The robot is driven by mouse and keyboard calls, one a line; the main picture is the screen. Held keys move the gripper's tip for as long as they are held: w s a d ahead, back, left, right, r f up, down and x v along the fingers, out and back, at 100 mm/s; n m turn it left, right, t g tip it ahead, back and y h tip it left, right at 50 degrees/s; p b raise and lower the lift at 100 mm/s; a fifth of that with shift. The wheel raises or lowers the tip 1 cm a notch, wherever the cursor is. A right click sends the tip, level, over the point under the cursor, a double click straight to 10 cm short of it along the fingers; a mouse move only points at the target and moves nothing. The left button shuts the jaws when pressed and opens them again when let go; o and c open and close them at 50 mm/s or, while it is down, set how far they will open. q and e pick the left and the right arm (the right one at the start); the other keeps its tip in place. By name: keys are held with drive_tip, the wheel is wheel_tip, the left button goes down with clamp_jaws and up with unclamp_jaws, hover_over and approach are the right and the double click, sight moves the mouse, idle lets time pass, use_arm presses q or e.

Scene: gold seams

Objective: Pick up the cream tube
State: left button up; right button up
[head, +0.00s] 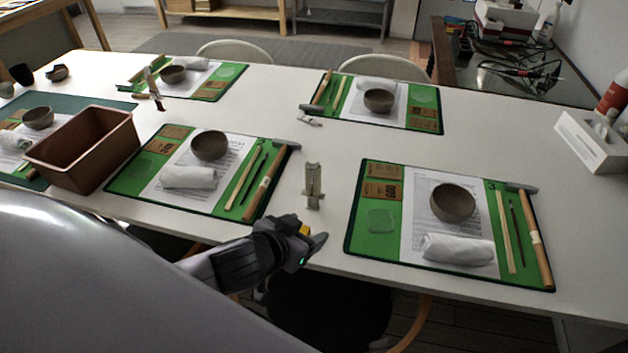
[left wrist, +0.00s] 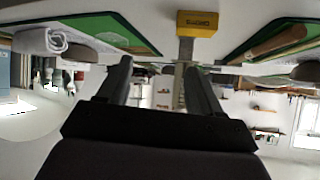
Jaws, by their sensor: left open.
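In the left wrist view, which looks upside down, the two dark fingers (left wrist: 158,68) are spread. A narrow pale upright shape, probably the tube (left wrist: 179,88), shows between them, close to the right finger. My right gripper is in neither view.
A yellow block (head: 304,230) shows beside my left gripper; it also shows in the left wrist view (left wrist: 197,23). Green mats (head: 356,236) with bowls and tools lie on both sides. A brown bin (head: 84,152) stands at left.

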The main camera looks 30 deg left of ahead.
sight(311, 181)
use_arm(q)
drive_tip(key=shift+m+t+h, duration=0.3)
drive_tip(key=shift+t+h, duration=0.2)
drive_tip(key=shift+t, duration=0.4)
drive_tip(key=w, duration=0.1)
drive_tip(key=w+a, duration=0.1)
drive_tip(key=w, duration=0.1)
drive_tip(key=w+a+r, duration=0.1)
drive_tip(key=shift+w+a+r, duration=0.1)
drive_tip(key=shift+w, duration=0.2)
drive_tip(key=shift+h, duration=0.6)
drive_tip(key=w+a, duration=0.3)
drive_tip(key=shift+a+r, duration=0.25)
drive_tip(key=shift+r, duration=0.05)
drive_tip(key=shift+t, duration=0.3)
drive_tip(key=shift+p+x, duration=0.5)
drive_tip(key=shift+x, duration=3.05)
drive_tip(key=shift+r, duration=0.15)
drive_tip(key=shift+c, duration=0.3)
drive_tip(key=c, duration=1)
